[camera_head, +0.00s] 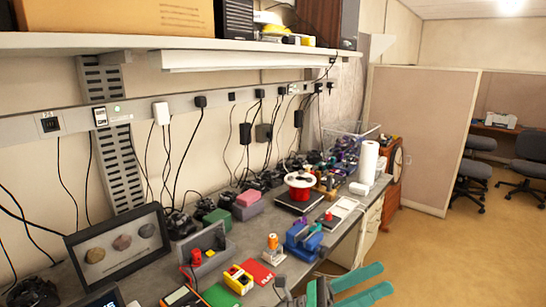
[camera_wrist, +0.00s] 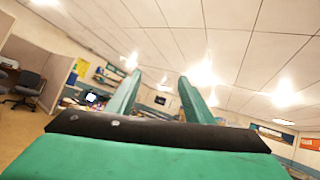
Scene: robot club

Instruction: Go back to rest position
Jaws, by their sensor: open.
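My gripper (camera_head: 340,287) shows at the bottom of the head view, in front of the bench's front edge. Its two green fingers are spread apart with nothing between them. In the wrist view my gripper (camera_wrist: 160,92) points up toward the ceiling, its fingers apart and empty. The grey workbench (camera_head: 345,240) runs along the wall in the head view.
The bench holds a framed display (camera_head: 119,247), a red spool (camera_head: 299,181), a blue device (camera_head: 303,238), a yellow block (camera_head: 238,279) and a paper roll (camera_head: 368,160). A shelf (camera_head: 180,42) hangs above. Open floor (camera_head: 445,240) lies right, before a partition (camera_head: 415,135) and chairs (camera_head: 528,160).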

